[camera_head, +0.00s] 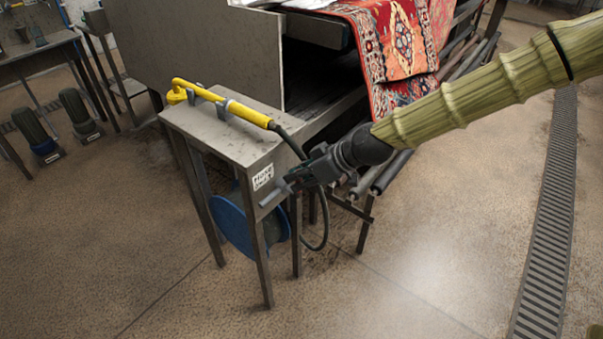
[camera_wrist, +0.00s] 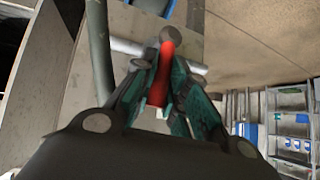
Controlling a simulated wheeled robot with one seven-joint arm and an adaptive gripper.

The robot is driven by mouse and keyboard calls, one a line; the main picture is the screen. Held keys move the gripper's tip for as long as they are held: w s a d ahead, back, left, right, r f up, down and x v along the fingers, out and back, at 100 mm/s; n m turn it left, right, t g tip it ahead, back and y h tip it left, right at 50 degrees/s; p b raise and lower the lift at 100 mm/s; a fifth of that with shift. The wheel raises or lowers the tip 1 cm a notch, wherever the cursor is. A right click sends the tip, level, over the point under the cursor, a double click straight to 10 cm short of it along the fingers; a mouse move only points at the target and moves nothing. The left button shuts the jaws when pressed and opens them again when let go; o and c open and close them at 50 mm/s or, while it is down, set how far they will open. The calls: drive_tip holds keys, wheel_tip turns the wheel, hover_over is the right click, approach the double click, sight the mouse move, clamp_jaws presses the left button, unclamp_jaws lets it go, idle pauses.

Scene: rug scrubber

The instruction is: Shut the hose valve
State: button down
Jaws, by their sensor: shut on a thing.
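The hose valve shows in the wrist view as a red lever handle (camera_wrist: 158,82) on a pale grey pipe (camera_wrist: 124,46). The lever lies across the pipe in that picture. My gripper (camera_wrist: 161,70) has its teal-lined fingers on both sides of the lever and is shut on it. In the head view my gripper (camera_head: 306,176) is at the right end of the grey metal stand (camera_head: 222,130), beside the pipe stub (camera_head: 274,197). The red lever is hidden there by my gripper.
A yellow spray wand (camera_head: 240,112) lies on the stand, its black hose (camera_head: 327,226) looping down near my gripper. A blue hose reel (camera_head: 232,224) sits underneath. A patterned rug (camera_head: 398,40) hangs over rollers behind my arm. The floor in front is clear.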

drive_tip(key=shift+s+a+n+t, duration=0.15)
drive_tip(key=shift+s+n+t, duration=0.15)
drive_tip(key=shift+s, duration=0.05)
idle(0.6)
drive_tip(key=c, duration=1.4)
unclamp_jaws()
drive_tip(key=shift+c, duration=0.2)
drive_tip(key=shift+h, duration=0.3)
drive_tip(key=shift+p, duration=0.3)
drive_tip(key=shift+d+r, duration=0.25)
drive_tip(key=v, duration=1.1)
drive_tip(key=shift+s, duration=0.15)
drive_tip(key=shift+d, duration=0.15)
